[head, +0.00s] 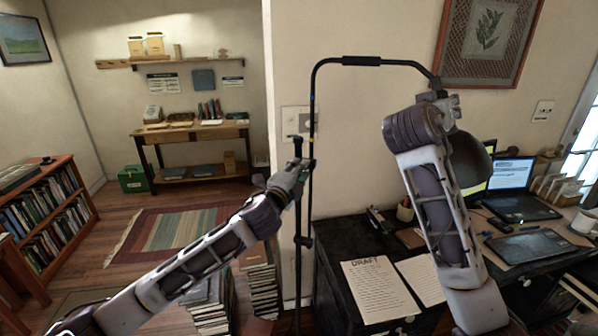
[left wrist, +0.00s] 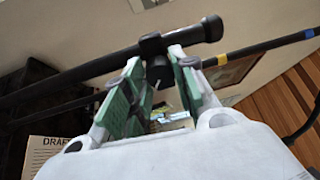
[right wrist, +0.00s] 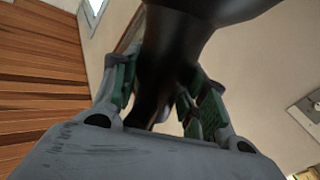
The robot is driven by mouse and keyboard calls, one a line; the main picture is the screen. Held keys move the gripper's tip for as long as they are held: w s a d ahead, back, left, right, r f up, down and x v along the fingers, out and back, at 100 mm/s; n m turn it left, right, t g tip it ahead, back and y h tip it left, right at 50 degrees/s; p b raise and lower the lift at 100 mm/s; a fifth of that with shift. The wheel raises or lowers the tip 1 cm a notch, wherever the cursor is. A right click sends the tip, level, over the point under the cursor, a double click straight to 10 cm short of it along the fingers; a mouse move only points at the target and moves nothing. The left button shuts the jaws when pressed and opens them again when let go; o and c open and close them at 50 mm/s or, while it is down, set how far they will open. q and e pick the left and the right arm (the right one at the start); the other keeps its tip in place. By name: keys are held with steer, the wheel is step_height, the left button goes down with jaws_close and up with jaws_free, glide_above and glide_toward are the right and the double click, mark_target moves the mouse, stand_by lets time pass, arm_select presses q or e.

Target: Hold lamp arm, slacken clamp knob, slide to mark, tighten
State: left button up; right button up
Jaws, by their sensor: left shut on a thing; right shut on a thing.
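The floor lamp has an upright black pole (head: 298,240) and a thin bent lamp arm (head: 313,120) beside it, joined by a clamp (left wrist: 152,45). The arm reaches over to a dark lamp shade (head: 470,162) on the right. My left gripper (head: 298,172) is shut on the clamp knob (left wrist: 159,70), between its green pads.
A black cabinet (head: 340,262) with a DRAFT sheet (head: 380,288) stands right of the pole. A laptop (head: 515,190) and tablet (head: 530,245) lie on the desk at right. Book stacks (head: 208,300) stand on the floor left of the pole. A rug (head: 175,230) lies behind.

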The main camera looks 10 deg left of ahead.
arm_select(q)
steer(key=shift+d+f+m, duration=0.1)
steer(key=shift+m, duration=1.6)
arm_select(e)
steer(key=shift+r, duration=0.1)
arm_select(q)
steer(key=o, duration=0.9)
steer(key=shift+c, duration=0.2)
steer(key=shift+o, duration=1)
steer(key=shift+s, duration=0.2)
steer(key=v, duration=1.1)
steer(key=shift+s+a, duration=0.25)
steer(key=shift+s, duration=0.05)
